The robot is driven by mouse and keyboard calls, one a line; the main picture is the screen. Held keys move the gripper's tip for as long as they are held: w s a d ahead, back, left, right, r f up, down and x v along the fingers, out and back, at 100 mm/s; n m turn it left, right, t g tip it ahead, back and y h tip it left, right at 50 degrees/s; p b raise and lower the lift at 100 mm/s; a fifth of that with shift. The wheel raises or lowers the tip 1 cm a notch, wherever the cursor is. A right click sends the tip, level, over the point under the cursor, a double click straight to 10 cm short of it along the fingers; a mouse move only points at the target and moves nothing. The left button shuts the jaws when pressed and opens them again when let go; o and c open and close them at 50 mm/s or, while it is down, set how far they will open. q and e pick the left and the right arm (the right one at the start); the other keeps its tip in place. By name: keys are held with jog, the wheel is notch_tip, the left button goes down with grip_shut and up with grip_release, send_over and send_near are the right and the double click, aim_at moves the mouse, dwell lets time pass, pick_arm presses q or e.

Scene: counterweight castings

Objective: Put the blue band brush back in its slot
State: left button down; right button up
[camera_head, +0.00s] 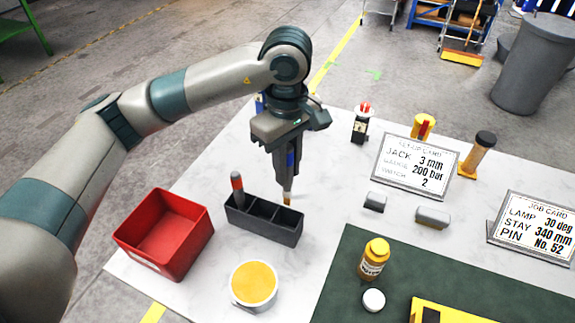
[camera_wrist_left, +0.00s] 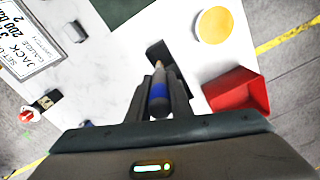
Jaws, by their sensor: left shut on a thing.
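The blue band brush (camera_head: 291,158) is held upright in my left gripper (camera_head: 287,178), which is shut on it. Its pale tip points down near the far right part of the dark slotted holder (camera_head: 263,232); I cannot tell whether the tip is above the slot or just behind it. In the left wrist view the brush (camera_wrist_left: 158,98) sits between the fingers (camera_wrist_left: 159,92), with the holder (camera_wrist_left: 158,48) beyond its tip. Another brush with an orange-red band (camera_head: 237,188) stands in the holder's left compartment. My right gripper is out of view.
A red bin (camera_head: 165,235) stands left of the holder, and a yellow-topped round tin (camera_head: 254,284) in front. A yellow-capped bottle (camera_head: 373,259) stands on the green mat (camera_head: 352,250).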

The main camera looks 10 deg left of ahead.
aim_at(287, 197)
pick_arm(q)
jog(key=shift+f, duration=1.2)
notch_tip(287, 197, down, 2)
jog(key=shift+f+b, duration=0.1)
jog(key=shift+b, duration=0.3)
notch_tip(287, 197, down, 3)
jog(key=b, duration=0.3)
jog(key=shift+b, duration=0.4)
jog(key=shift+f+b, duration=0.85)
jog(key=shift+b, duration=0.1)
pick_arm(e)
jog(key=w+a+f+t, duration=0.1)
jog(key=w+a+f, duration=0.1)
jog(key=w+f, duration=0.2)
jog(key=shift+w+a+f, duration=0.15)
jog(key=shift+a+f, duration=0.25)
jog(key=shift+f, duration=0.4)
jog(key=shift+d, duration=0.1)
